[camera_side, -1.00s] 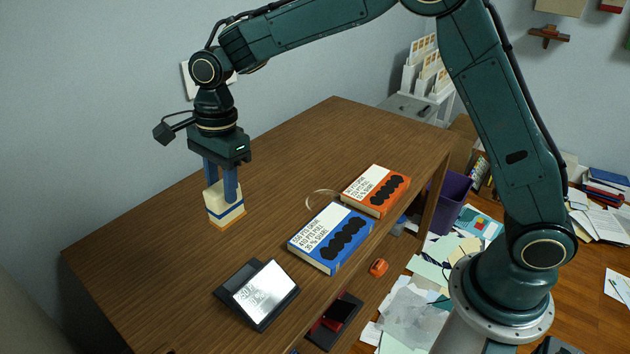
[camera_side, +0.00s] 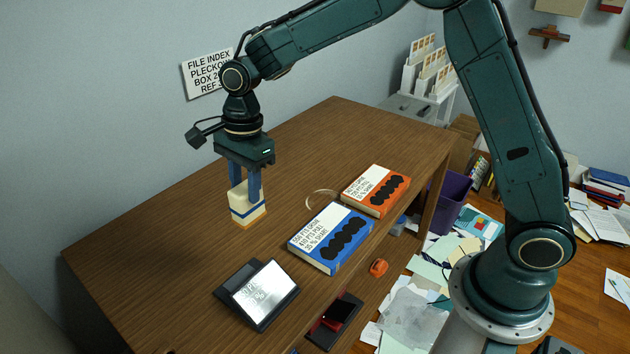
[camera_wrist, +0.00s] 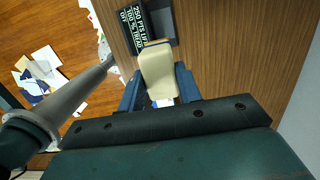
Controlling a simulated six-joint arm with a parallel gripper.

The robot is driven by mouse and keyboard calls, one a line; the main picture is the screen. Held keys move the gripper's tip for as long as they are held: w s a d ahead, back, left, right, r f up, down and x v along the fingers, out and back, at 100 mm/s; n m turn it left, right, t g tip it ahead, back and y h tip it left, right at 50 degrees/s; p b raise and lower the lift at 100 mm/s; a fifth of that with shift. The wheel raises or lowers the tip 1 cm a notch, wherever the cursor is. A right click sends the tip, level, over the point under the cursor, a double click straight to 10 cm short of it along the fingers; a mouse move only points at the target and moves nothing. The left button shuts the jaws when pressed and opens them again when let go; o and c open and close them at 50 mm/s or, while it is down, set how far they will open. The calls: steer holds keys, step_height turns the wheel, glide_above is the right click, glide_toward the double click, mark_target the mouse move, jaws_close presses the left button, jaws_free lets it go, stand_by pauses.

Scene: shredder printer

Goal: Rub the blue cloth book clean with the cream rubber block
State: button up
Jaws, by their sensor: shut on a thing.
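The cream rubber block (camera_side: 247,206) has a blue band and an orange-tan lower edge. My gripper (camera_side: 245,192) is shut on it, one blue finger on each side, above the table left of the books. In the wrist view the block (camera_wrist: 157,72) sits between the fingers of my gripper (camera_wrist: 160,90). The block is apart from the book. I cannot pick out the blue book in the wrist view.
An orange book (camera_side: 388,180) with black smudges lies behind the blue one. A black device with a bright screen (camera_side: 262,290) stands at the front left; its display shows in the wrist view (camera_wrist: 133,28). A thin ring (camera_side: 318,199) lies behind the blue book. The wooden table (camera_side: 310,130) is clear at the back.

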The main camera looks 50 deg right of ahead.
steer(key=s+d+f, duration=0.4)
steer(key=s+d, duration=0.1)
steer(key=d, duration=0.2)
steer(key=s+d+f, duration=0.3)
steer(key=s+d, duration=0.2)
steer(key=d, duration=0.2)
steer(key=shift+s+f, duration=0.3)
steer(key=shift+f, duration=0.1)
steer(key=shift+f, duration=0.1)
